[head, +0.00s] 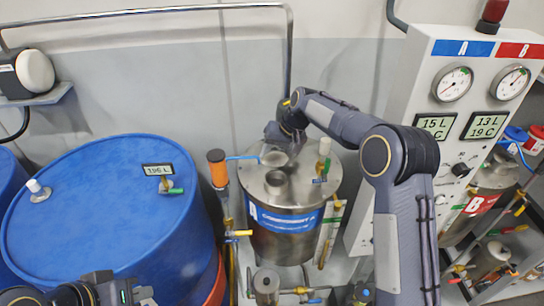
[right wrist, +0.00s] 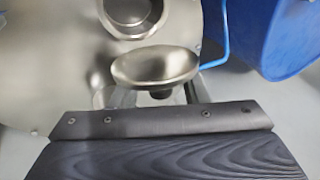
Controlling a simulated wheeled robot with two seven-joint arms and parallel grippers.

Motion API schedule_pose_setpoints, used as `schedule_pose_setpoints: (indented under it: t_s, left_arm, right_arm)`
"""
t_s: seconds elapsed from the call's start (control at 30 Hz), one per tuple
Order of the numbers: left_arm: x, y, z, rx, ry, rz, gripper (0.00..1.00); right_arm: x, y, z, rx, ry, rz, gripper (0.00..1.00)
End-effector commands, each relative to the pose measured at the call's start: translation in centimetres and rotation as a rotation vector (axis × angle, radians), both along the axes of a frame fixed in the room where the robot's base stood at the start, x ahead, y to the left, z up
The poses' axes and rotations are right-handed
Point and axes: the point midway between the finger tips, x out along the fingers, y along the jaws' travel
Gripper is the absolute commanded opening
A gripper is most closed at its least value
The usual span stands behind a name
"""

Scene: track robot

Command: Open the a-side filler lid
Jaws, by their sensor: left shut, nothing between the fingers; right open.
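The A tank (head: 287,240) is a steel drum with a blue label, standing in the middle of the head view. Its filler neck (head: 277,181) is uncovered and shows a dark round opening; it also shows in the right wrist view (right wrist: 130,12). The round steel filler lid (head: 273,158) is beside the neck, on the wall side, and fills the middle of the right wrist view (right wrist: 155,65). My right gripper (head: 279,142) is open right behind the lid; I cannot tell whether it touches. My left gripper (head: 130,291) is shut and empty at the bottom left.
A blue drum (head: 100,220) stands left of the tank. An orange-capped cylinder (head: 217,168) and a blue hose (head: 243,157) are close to the tank's left side. The gauge panel (head: 455,120) and B tank (head: 470,215) are on the right.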

Motion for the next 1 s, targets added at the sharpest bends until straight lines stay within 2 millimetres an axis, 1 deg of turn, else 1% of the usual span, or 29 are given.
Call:
schedule_pose_setpoints:
  t_s: [0.03,0.2,0.3,0.4,0.53,1.0]
  left_arm:
    - [0.0,0.0,-0.5,0.000,0.000,0.000,0.00]
    - [0.0,0.0,-1.2,0.000,0.000,0.000,0.00]
    - [0.0,0.0,-1.4,0.000,0.000,0.000,0.00]
    - [0.0,0.0,-1.5,0.000,0.000,0.000,0.00]
    - [0.0,0.0,-1.5,0.000,0.000,0.000,0.00]
    - [0.0,0.0,-1.5,0.000,0.000,0.000,0.00]
  right_arm:
    - [-0.1,-0.4,0.7,0.001,-0.005,-0.001,0.41]
    - [-0.6,-1.5,3.5,0.001,-0.006,-0.001,0.41]
    - [-0.8,-2.0,4.7,0.001,-0.003,0.000,0.41]
    - [-1.0,-2.3,5.4,0.001,-0.003,0.000,0.41]
    - [-1.1,-2.4,5.7,0.000,-0.001,0.001,0.41]
    - [-1.0,-2.4,5.7,0.000,-0.001,0.000,0.41]
